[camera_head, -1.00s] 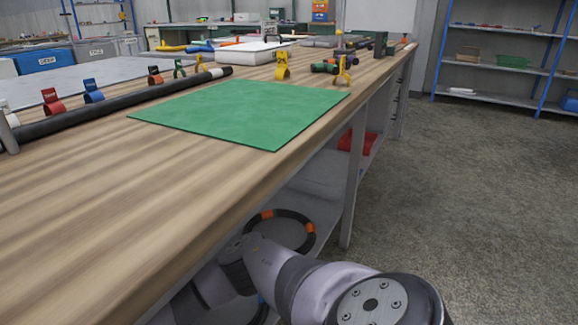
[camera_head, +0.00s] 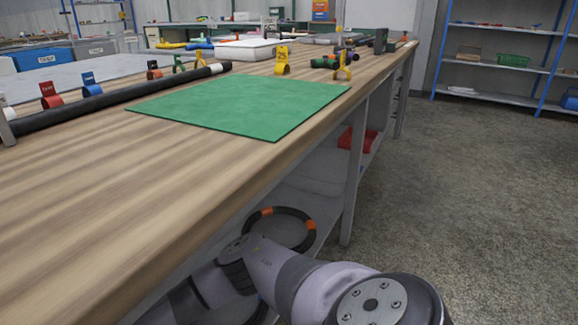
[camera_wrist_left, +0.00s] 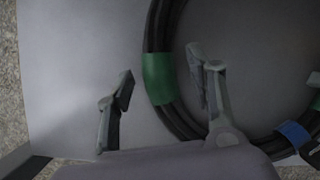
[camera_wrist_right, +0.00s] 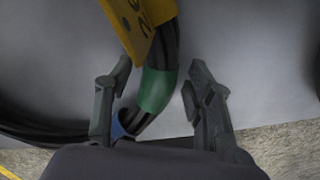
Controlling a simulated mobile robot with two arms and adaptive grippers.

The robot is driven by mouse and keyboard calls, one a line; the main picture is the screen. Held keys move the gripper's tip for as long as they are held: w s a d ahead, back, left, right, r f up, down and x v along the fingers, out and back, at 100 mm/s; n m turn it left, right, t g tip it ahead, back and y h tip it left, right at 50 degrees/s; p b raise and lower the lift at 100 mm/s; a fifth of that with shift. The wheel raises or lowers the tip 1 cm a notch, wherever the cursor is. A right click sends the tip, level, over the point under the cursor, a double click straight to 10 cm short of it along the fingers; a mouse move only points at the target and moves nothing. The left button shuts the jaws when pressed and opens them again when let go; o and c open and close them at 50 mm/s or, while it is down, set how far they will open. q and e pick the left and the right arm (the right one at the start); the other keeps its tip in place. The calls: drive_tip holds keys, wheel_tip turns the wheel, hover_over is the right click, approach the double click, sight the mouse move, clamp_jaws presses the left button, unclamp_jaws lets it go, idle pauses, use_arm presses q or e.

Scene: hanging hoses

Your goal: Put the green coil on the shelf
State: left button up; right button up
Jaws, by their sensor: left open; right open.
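The green coil, a black hose bundle with green bands, shows in the left wrist view (camera_wrist_left: 158,78) on a pale grey surface. My left gripper (camera_wrist_left: 162,82) is open, with one finger on each side of a green-banded stretch. In the right wrist view a green band (camera_wrist_right: 157,90) of a black hose bundle lies between the fingers of my open right gripper (camera_wrist_right: 158,80). I cannot tell whether any finger touches the hose. Neither gripper shows in the head view, and much of the coil is outside the wrist views.
A yellow tag (camera_wrist_right: 139,25) hangs over the hose near my right gripper. Blue bands show near the left (camera_wrist_left: 293,133) and right (camera_wrist_right: 119,128) grippers. A coil with orange bands (camera_head: 282,210) lies under the workbench (camera_head: 120,210). The green mat (camera_head: 240,105) is bare. Blue-framed shelving (camera_head: 500,98) stands far right.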

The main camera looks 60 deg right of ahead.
drive_tip(key=shift+r, duration=0.1)
use_arm(q)
drive_tip(key=v, duration=1.1)
use_arm(e)
wheel_tip(320, 180, up, 12)
drive_tip(key=shift+a, duration=0.25)
